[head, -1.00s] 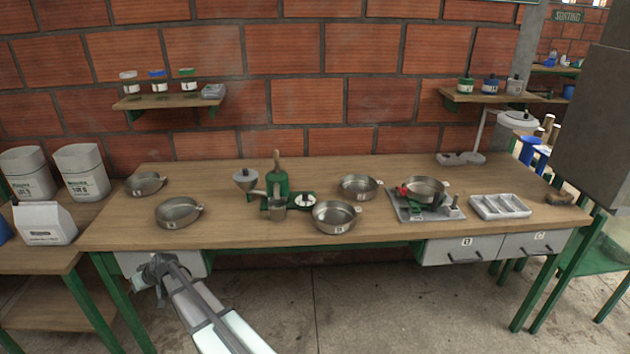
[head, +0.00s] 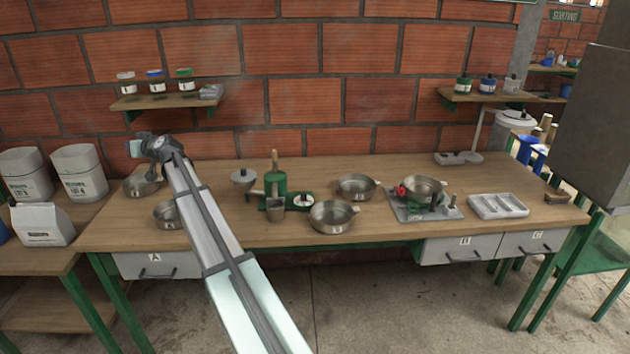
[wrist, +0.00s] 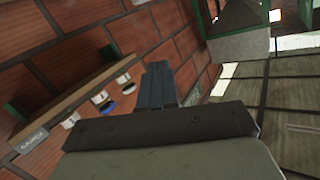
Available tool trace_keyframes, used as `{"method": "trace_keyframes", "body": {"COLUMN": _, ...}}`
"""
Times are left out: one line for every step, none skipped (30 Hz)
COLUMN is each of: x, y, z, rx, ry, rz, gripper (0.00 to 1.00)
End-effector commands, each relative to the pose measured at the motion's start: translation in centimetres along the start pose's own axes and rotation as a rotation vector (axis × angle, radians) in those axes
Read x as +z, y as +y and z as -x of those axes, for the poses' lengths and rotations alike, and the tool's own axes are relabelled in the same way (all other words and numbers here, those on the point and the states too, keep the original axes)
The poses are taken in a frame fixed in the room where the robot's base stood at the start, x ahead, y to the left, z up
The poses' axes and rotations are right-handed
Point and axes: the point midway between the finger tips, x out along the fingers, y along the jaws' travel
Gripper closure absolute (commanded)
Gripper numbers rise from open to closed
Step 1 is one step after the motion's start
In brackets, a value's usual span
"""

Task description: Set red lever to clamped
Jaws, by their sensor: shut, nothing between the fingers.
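The red lever (head: 401,191) shows as a small red knob at the left side of a grey clamp fixture (head: 450,212), right of the bench's middle. A metal pan (head: 426,189) sits on this fixture and hides part of it. The lever's exact angle is too small to tell. My gripper (wrist: 160,70) is shut and empty in the wrist view, its dark fingers together against the brick wall. In the head view the end of my arm is raised over the bench's left end, far left of the lever; the fingertips are not clear there.
Several loose pans, one of them (head: 333,215) in front, and a green press (head: 275,190) stand between my arm and the fixture. A grey tray (head: 497,206) is right of it. A wall shelf (head: 165,101) with jars is near my gripper.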

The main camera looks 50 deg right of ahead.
Motion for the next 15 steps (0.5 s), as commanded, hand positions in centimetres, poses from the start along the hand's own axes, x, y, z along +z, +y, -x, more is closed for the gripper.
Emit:
{"method": "trace_keyframes", "body": {"x": -0.9, "y": 2.3, "z": 0.9, "rx": 0.017, "ry": -0.001, "rz": -0.001, "gripper": 1.00}}
{"method": "trace_keyframes", "body": {"x": -1.1, "y": 3.5, "z": 1.4, "rx": 0.024, "ry": -0.005, "rz": -0.002, "gripper": 1.00}}
{"method": "trace_keyframes", "body": {"x": -1.3, "y": 5.1, "z": 2.1, "rx": 0.035, "ry": -0.011, "rz": -0.005, "gripper": 1.00}}
{"method": "trace_keyframes", "body": {"x": -1.4, "y": 6.2, "z": 2.6, "rx": 0.042, "ry": -0.017, "rz": -0.006, "gripper": 1.00}}
{"method": "trace_keyframes", "body": {"x": -1.5, "y": 7.4, "z": 3.2, "rx": 0.051, "ry": -0.024, "rz": -0.009, "gripper": 1.00}}
{"method": "trace_keyframes", "body": {"x": -1.5, "y": 8.9, "z": 4.0, "rx": 0.061, "ry": -0.033, "rz": -0.011, "gripper": 1.00}}
{"method": "trace_keyframes", "body": {"x": -1.5, "y": 10.1, "z": 4.6, "rx": 0.069, "ry": -0.042, "rz": -0.014, "gripper": 1.00}}
{"method": "trace_keyframes", "body": {"x": -1.5, "y": 11.2, "z": 5.2, "rx": 0.077, "ry": -0.049, "rz": -0.016, "gripper": 1.00}}
{"method": "trace_keyframes", "body": {"x": -1.4, "y": 12.8, "z": 6.1, "rx": 0.088, "ry": -0.060, "rz": -0.020, "gripper": 1.00}}
{"method": "trace_keyframes", "body": {"x": -1.4, "y": 13.9, "z": 6.7, "rx": 0.096, "ry": -0.067, "rz": -0.023, "gripper": 1.00}}
{"method": "trace_keyframes", "body": {"x": -1.4, "y": 15.1, "z": 7.4, "rx": 0.104, "ry": -0.075, "rz": -0.027, "gripper": 1.00}}
{"method": "trace_keyframes", "body": {"x": -1.3, "y": 16.6, "z": 8.3, "rx": 0.114, "ry": -0.086, "rz": -0.032, "gripper": 1.00}}
{"method": "trace_keyframes", "body": {"x": -1.2, "y": 17.7, "z": 9.0, "rx": 0.123, "ry": -0.093, "rz": -0.036, "gripper": 1.00}}
{"method": "trace_keyframes", "body": {"x": -1.1, "y": 18.8, "z": 9.7, "rx": 0.130, "ry": -0.102, "rz": -0.040, "gripper": 1.00}}
{"method": "trace_keyframes", "body": {"x": -1.1, "y": 20.3, "z": 10.7, "rx": 0.142, "ry": -0.112, "rz": -0.046, "gripper": 1.00}}
